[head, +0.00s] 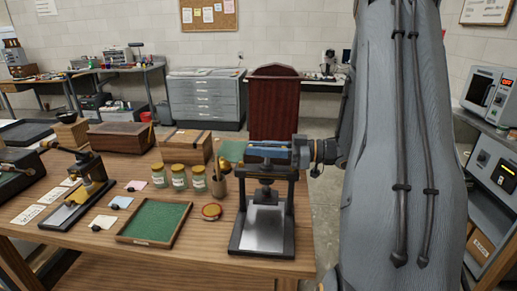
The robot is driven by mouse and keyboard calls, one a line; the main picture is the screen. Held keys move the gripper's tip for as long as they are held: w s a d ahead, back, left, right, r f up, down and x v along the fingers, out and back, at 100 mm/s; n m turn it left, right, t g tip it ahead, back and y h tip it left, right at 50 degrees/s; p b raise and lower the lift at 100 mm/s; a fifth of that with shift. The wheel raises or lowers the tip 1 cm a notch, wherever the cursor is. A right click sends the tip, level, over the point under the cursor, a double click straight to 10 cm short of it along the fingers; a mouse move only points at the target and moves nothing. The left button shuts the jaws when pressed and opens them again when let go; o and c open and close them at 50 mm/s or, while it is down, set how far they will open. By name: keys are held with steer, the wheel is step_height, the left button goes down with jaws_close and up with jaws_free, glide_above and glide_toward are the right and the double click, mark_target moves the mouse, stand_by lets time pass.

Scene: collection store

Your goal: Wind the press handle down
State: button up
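A small black screw press (265,228) stands near the right end of the wooden table, with a bare, shiny metal plate at its base. Its screw goes up the middle between two dark posts. A grey-blue bar lies across the top, where the handle would be; I cannot clearly separate the handle from my gripper there. My gripper (298,152) comes in from the right at the height of the press top, at or against its right side. Its fingertips are too small and partly hidden to show whether they are open or shut on anything.
Wooden boxes (185,145) stand behind. Another black device (90,168) is at the left. A shelf of equipment (490,150) is at far right.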

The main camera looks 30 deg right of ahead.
jaws_close()
steer(key=shift+m+t+h+p, duration=0.3)
steer(key=shift+t, duration=0.1)
